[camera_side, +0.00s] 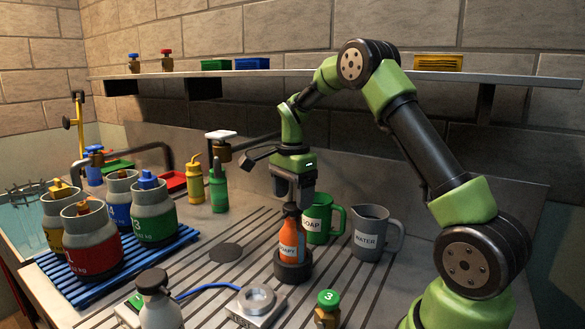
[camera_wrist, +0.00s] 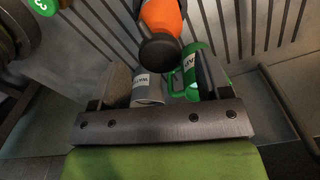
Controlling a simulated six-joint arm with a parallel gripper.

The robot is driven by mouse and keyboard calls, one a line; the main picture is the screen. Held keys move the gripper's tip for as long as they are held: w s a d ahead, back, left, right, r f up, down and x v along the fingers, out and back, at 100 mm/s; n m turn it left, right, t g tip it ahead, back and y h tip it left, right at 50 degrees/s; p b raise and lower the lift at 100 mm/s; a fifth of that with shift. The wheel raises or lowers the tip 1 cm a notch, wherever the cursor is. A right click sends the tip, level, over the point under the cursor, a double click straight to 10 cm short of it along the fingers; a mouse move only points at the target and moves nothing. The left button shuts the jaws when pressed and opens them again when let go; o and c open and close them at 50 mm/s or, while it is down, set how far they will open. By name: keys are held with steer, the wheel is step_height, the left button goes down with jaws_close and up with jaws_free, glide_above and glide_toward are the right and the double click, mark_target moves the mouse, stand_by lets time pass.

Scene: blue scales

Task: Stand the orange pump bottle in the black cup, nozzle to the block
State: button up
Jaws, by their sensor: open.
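The orange pump bottle (camera_side: 291,240) stands upright, with its lower end inside the black cup (camera_side: 293,271) on the grooved bench. Its black top reaches up under my gripper (camera_side: 293,196). In the wrist view the bottle's orange body (camera_wrist: 163,16) and rounded black top show just beyond the open fingers of my gripper (camera_wrist: 162,82). The fingers stand apart on either side, and I see no grip on the bottle. Which way the nozzle points is hard to tell. The black cup is not clear in the wrist view. I cannot tell which item is the block.
A green soap mug (camera_side: 321,224) and a grey water jug (camera_side: 373,234) stand close behind and right of the bottle. Several cylinders stand on a blue rack (camera_side: 122,262) at left.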

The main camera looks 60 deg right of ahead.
step_height(320, 180, up, 9)
steer(key=s+a+r+n+t, duration=0.3)
steer(key=s+a+r+n, duration=0.35)
steer(key=a, duration=0.35)
steer(key=s+a+f+n+t+y, duration=0.2)
steer(key=s+a+n+t, duration=0.2)
steer(key=s+a+n, duration=0.4)
steer(key=s+n, duration=0.3)
steer(key=s, duration=0.1)
steer(key=shift+s+a+f, duration=0.15)
steer(key=shift+a+f, duration=0.15)
